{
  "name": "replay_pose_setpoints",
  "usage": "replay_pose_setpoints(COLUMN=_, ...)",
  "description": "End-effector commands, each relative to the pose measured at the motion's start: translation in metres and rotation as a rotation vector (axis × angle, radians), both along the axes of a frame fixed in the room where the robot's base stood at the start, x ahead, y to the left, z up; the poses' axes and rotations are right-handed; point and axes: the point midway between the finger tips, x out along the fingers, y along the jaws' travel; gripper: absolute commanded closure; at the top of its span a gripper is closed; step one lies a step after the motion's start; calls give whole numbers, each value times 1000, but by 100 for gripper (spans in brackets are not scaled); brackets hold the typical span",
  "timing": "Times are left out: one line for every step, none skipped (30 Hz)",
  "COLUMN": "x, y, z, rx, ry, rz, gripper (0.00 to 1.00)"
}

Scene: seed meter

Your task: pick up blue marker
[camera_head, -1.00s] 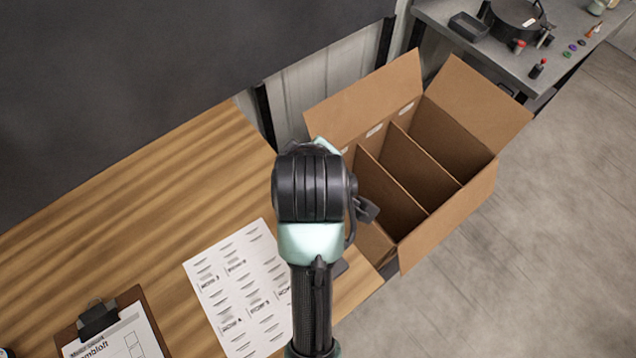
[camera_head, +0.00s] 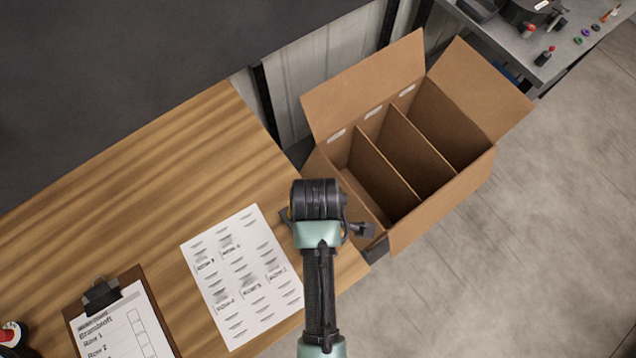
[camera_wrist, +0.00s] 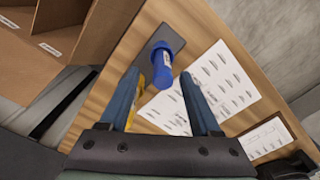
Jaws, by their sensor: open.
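In the wrist view the blue marker (camera_wrist: 163,64) shows as a blue cylinder with a small pale label, pointing up toward the camera over a dark grey plate (camera_wrist: 160,37) on the wooden table. My gripper (camera_wrist: 159,74) is open, with one finger on each side of the marker in the picture. I cannot tell whether either finger touches it. A bit of yellow shows beside the left finger, partly hidden. In the head view my own wrist covers the marker, above the table's right end.
A printed sheet (camera_head: 242,275) lies left of my arm on the table (camera_head: 130,190), with a clipboard (camera_head: 125,325) farther left. An open cardboard box (camera_head: 440,215) with dividers stands just right of the table edge. A grey bench (camera_head: 520,45) is at upper right.

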Motion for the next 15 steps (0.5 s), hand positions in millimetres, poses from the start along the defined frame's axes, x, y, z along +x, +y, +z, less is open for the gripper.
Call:
replay_pose_setpoints(x=-2, y=-1, z=-4, rx=0, ry=5, rz=0, gripper=36)
replay_pose_setpoints(x=-3, y=-1, z=-8, rx=0, ry=5, rz=0, gripper=36)
replay_pose_setpoints(x=-4, y=-2, z=-13, rx=0, ry=6, rz=0, gripper=36)
replay_pose_setpoints(x=-5, y=-2, z=-17, rx=0, ry=5, rz=0, gripper=36)
replay_pose_setpoints(x=-6, y=-2, z=-21, rx=0, ry=5, rz=0, gripper=36)
replay_pose_setpoints(x=-6, y=-3, z=-28, rx=0, ry=5, rz=-1, gripper=36)
replay_pose_setpoints(x=-5, y=-3, z=-32, rx=0, ry=3, rz=-1, gripper=36)
replay_pose_setpoints(x=-5, y=-2, z=-36, rx=0, ry=4, rz=-1, gripper=36)
replay_pose_setpoints(x=-5, y=-2, z=-39, rx=1, ry=2, rz=-1, gripper=36)
replay_pose_setpoints(x=-5, y=-3, z=-42, rx=0, ry=2, rz=-1, gripper=36)
replay_pose_setpoints(x=-5, y=-2, z=-43, rx=1, ry=2, rz=-1, gripper=36)
replay_pose_setpoints(x=-4, y=-3, z=-45, rx=0, ry=0, rz=-1, gripper=36)
replay_pose_setpoints(x=-4, y=-3, z=-46, rx=0, ry=0, rz=-1, gripper=36)
replay_pose_setpoints(x=-4, y=-3, z=-46, rx=0, ry=-1, rz=-1, gripper=36)
replay_pose_setpoints(x=-4, y=-3, z=-47, rx=0, ry=-1, rz=-1, gripper=36)
